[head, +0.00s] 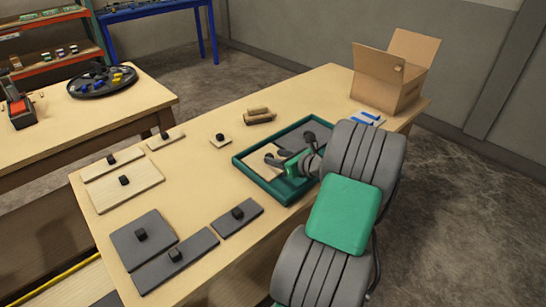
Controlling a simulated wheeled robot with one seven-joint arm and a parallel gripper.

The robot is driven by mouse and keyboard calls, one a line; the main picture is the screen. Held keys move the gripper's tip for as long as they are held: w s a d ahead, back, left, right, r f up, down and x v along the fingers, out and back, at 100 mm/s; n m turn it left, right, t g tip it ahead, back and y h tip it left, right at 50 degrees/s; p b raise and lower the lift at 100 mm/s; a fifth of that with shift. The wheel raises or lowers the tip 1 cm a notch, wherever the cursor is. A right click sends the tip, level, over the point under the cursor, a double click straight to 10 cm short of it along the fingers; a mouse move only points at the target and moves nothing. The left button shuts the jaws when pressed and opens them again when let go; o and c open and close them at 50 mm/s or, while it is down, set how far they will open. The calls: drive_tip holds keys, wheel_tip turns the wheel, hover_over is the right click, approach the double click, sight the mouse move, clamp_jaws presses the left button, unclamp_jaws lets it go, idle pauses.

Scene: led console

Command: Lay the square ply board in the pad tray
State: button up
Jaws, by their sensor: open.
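The green-rimmed pad tray (253,175) lies on the table to the right of the loose boards. Inside it, a pale wood-coloured area shows at the left and a dark grey area at the back right. I cannot tell whether these are boards or pads. A small, square-looking ply board (226,146) with a black knob lies on the table, left of and apart from the tray. My gripper (289,151) is over the tray with its fingers spread and no board visibly held. My arm and gripper hide the tray's right part.
Longer ply boards (140,197) and several grey boards (200,250), all with black knobs, lie left and in front. A wooden block (260,117) lies behind the tray. An open cardboard box (385,85) stands at the back right, with blue-and-white items (366,119) before it.

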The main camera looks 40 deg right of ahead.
drive_tip(key=v, duration=0.9)
drive_tip(key=shift+s+r, duration=0.15)
drive_tip(key=shift+s, duration=0.1)
